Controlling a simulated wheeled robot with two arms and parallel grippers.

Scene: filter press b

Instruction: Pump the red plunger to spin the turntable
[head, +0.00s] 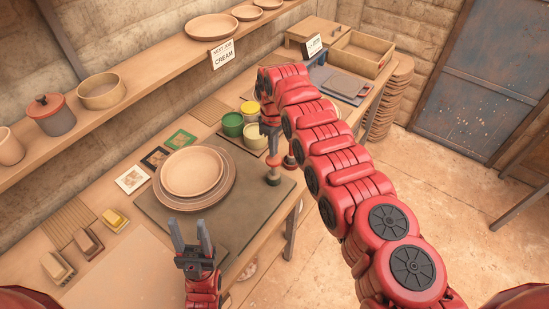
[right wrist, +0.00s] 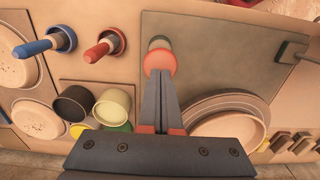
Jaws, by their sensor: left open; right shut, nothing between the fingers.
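The red plunger (head: 273,172) stands at the right edge of a dark slab; its round salmon-red top (right wrist: 160,62) shows in the right wrist view. My right gripper (head: 271,150) is shut and empty, pointing down with its fingertips at the plunger's top. I cannot tell whether they touch. The turntable (head: 228,191) seems to be the round disc on the slab, with a bowl (head: 192,170) on it; the stacked discs (right wrist: 228,101) also show in the right wrist view. My left gripper (head: 190,238) is open and empty above the slab's front-left edge.
Green and yellow pots (head: 232,124) stand behind the plunger. Red-handled (right wrist: 103,50) and blue-handled (right wrist: 35,47) tools stand nearby. Small tiles (head: 132,179) and yellow blocks (head: 115,220) lie left. A shelf (head: 150,85) with bowls runs above the bench.

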